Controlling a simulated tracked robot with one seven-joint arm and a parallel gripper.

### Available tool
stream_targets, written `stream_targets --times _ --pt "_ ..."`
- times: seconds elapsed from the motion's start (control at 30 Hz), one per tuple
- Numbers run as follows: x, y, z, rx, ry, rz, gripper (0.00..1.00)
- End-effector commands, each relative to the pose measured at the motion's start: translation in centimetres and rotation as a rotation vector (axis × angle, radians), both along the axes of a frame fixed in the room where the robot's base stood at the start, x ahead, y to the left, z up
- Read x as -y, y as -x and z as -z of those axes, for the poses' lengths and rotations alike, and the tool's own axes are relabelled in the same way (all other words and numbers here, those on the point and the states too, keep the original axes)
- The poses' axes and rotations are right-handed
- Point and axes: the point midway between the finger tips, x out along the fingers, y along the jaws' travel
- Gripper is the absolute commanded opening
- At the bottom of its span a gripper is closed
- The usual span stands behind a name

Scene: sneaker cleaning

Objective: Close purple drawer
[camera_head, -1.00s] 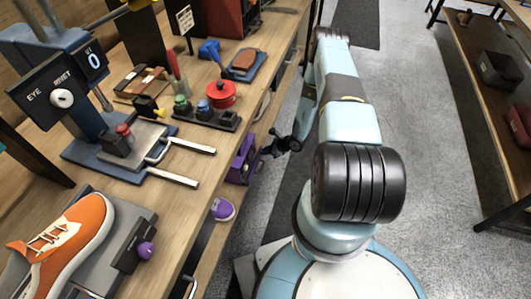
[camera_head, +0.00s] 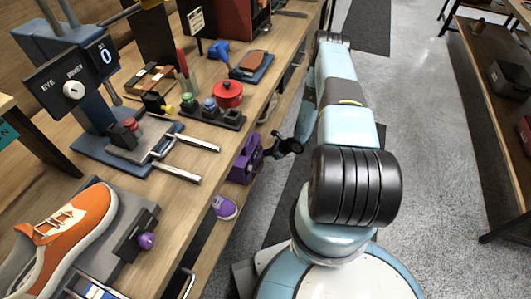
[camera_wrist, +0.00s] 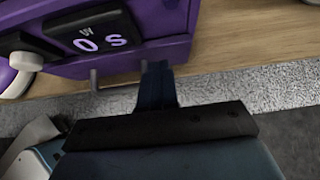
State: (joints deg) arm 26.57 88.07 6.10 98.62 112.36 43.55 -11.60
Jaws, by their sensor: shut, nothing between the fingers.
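The purple drawer unit (camera_head: 246,158) sits under the long workbench's front edge in the head view. How far the drawer stands out is unclear. My gripper (camera_head: 274,150) is just right of the unit in the head view. In the wrist view, my gripper (camera_wrist: 157,80) is shut and empty, its tips at the unit's lower edge beside the handle; contact cannot be told.
A purple shoe (camera_head: 224,207) is on a lower shelf. Grey floor (camera_head: 430,150) is open on the right, before another shelf (camera_head: 500,120).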

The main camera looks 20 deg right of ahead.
Motion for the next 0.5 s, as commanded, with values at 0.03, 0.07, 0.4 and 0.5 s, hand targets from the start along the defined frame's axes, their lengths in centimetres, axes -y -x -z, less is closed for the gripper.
stream_targets --times 0.03,0.07,0.4,0.5 --pt "1.0 0.5 0.0 -0.002 0.004 0.004 0.00" --pt "1.5 0.8 0.1 -0.003 0.004 0.005 0.00" --pt "5.5 4.0 -4.4 -0.004 0.007 0.007 0.00" --pt "6.3 4.7 -5.4 -0.004 0.007 0.006 0.00"
